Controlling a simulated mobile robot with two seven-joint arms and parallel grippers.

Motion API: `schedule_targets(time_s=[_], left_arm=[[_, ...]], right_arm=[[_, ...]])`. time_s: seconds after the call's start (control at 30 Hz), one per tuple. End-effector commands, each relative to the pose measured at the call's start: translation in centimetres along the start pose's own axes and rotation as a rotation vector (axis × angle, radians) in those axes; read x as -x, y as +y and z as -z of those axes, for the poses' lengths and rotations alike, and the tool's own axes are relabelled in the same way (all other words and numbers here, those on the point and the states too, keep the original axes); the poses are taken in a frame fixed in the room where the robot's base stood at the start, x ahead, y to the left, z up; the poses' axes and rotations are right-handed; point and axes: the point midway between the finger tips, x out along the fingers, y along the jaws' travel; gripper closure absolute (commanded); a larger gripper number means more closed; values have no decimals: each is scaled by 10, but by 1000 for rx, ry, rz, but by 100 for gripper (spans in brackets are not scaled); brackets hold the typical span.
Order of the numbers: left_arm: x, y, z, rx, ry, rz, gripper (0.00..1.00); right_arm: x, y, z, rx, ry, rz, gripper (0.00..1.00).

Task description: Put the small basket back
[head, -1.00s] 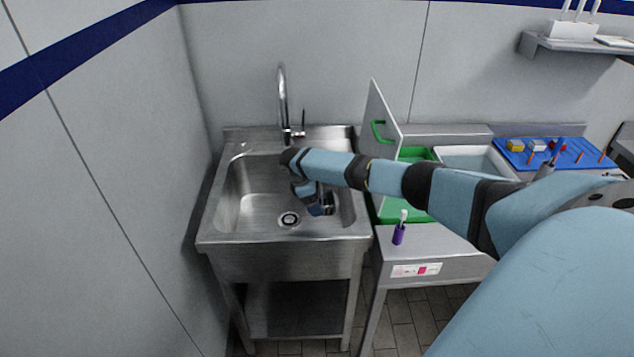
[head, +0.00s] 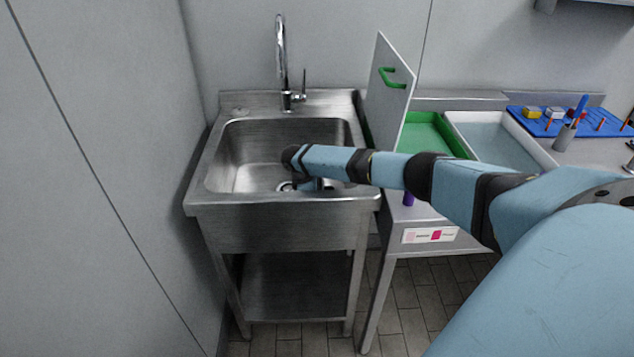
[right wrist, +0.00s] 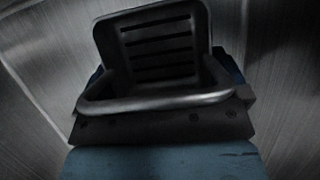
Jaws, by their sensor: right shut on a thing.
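The small basket (right wrist: 158,45) is dark, with a slotted wall and a pale rounded rim, and fills the middle of the right wrist view. My right gripper (right wrist: 160,90) is shut on it, with parts of the gripper showing at both sides of the basket. In the head view my right arm reaches in from the right over the steel sink (head: 240,165). Only a bit of the right gripper (head: 314,184) shows below the wrist, low in the basin near the drain; the basket is hidden there. My left gripper is in no view.
A tall tap (head: 281,60) stands behind the basin. An upright pale panel with a green handle (head: 393,78) stands just right of the sink. Beyond it are a green tray (head: 432,132), a white tub (head: 490,140) and a blue board (head: 560,117) with small parts.

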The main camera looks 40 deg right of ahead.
Motion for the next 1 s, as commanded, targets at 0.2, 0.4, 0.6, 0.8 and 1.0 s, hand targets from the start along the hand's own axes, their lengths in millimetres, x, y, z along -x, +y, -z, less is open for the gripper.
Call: schedule_targets(time_s=[0.2, 0.4, 0.6, 0.8, 1.0], left_arm=[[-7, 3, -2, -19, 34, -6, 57], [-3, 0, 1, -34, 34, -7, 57], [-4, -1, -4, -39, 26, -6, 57], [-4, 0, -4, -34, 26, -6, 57], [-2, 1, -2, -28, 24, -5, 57]], right_arm=[[-22, 0, 9, 0, 0, -2, 32], [-20, 0, 8, 0, 0, -1, 32], [-24, 0, 10, 0, 0, -1, 0], [-23, 0, 9, 0, 0, -1, 0], [-4, 0, 9, 0, 3, -1, 0]])
